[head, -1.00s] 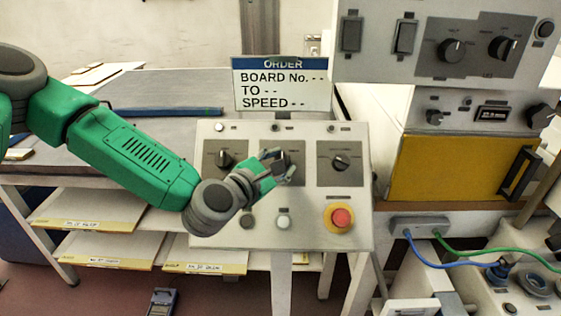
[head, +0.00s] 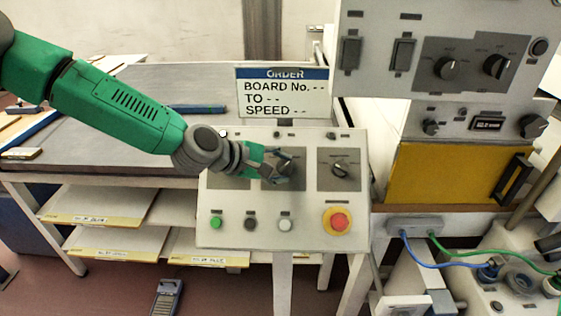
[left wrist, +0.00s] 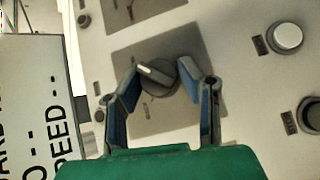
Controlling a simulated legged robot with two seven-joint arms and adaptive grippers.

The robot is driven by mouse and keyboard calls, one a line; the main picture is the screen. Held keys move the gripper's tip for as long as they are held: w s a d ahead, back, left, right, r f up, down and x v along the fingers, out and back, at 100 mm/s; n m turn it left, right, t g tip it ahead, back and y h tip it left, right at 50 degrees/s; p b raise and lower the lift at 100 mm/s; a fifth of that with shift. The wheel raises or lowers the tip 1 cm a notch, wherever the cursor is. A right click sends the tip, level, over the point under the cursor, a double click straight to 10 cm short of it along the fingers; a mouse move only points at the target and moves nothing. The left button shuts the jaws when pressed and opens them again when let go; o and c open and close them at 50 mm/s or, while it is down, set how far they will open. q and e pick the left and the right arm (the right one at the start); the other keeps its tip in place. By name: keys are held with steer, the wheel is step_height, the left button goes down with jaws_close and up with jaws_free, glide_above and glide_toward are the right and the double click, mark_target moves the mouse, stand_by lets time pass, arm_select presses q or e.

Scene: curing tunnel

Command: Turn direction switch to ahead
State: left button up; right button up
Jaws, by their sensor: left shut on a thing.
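The control panel (head: 309,230) carries three dark rotary switches in a row; their labels are too small to read. My left gripper (head: 284,167) is at the middle switch, its arm covering the left one. In the left wrist view my left gripper's (left wrist: 165,88) two fingers are on either side of the middle switch's round knob (left wrist: 157,77), shut on it. The knob's pale pointer line is tilted. The right switch (head: 340,169) is free of the gripper. My right gripper is not in view.
An order sign (head: 283,93) reading "BOARD No. --, TO --, SPEED --" stands behind the panel. Below the switches are a green button (head: 216,222), small buttons and a red stop button (head: 337,221) on yellow. A grey cabinet (head: 377,20) overhangs at right.

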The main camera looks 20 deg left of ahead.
arm_select(q)
steer(key=shift+m+g, duration=0.4)
steer(key=o, duration=1.1)
steer(key=shift+a+r, duration=0.1)
steer(key=shift+a, duration=0.05)
steer(key=v, duration=1.1)
steer(key=shift+s, duration=0.25)
steer(key=shift+a, duration=0.15)
